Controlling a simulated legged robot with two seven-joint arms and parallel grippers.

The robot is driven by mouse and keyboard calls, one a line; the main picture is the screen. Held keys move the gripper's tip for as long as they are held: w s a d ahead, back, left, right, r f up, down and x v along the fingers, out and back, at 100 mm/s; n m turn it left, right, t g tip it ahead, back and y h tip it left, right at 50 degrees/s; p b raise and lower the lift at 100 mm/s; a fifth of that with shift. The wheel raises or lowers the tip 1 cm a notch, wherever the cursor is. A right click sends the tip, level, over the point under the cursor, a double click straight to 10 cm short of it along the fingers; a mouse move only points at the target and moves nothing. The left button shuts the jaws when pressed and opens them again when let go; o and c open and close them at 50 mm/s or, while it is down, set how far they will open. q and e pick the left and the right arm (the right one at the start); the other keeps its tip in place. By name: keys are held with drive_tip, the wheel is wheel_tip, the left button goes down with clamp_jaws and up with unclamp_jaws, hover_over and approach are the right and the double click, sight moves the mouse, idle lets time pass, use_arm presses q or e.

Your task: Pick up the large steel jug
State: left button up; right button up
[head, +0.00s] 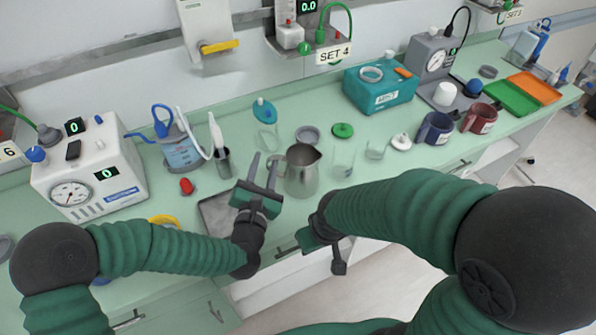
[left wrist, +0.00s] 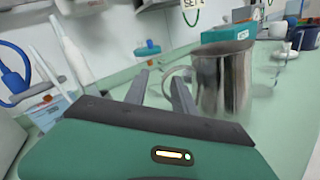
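The large steel jug (head: 302,171) stands upright on the green counter, near its front edge, in the head view. It also shows in the left wrist view (left wrist: 222,82), with its handle on the left side. My left gripper (head: 263,171) is just left of the jug, fingers pointing away and apart, with nothing seen between them. In the left wrist view its fingertips (left wrist: 160,80) are close to the handle; I cannot tell whether they touch it. My right gripper (head: 322,236) is low in front of the counter, pointing down; its fingers are mostly hidden.
A steel tray (head: 213,212) lies under my left gripper. A small steel cup (head: 223,163) with tools stands left of it. A glass beaker (head: 343,160) is right of the jug, and a grey ring (head: 308,134) lies behind it. Blue (head: 436,129) and maroon mugs (head: 479,118) stand farther right.

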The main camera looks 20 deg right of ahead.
use_arm(q)
drive_tip(key=w+d, duration=0.3)
drive_tip(key=shift+w+d+f, duration=0.15)
drive_tip(key=shift+d+f, duration=0.05)
drive_tip(key=shift+d, duration=0.1)
drive_tip(key=shift+w, duration=0.35)
drive_tip(key=shift+w+a, duration=0.1)
drive_tip(key=shift+a, duration=0.4)
drive_tip(key=shift+c, duration=0.7)
drive_tip(key=c, duration=0.5)
drive_tip(key=shift+d, duration=0.4)
clamp_jaws()
drive_tip(key=shift+a, duration=0.15)
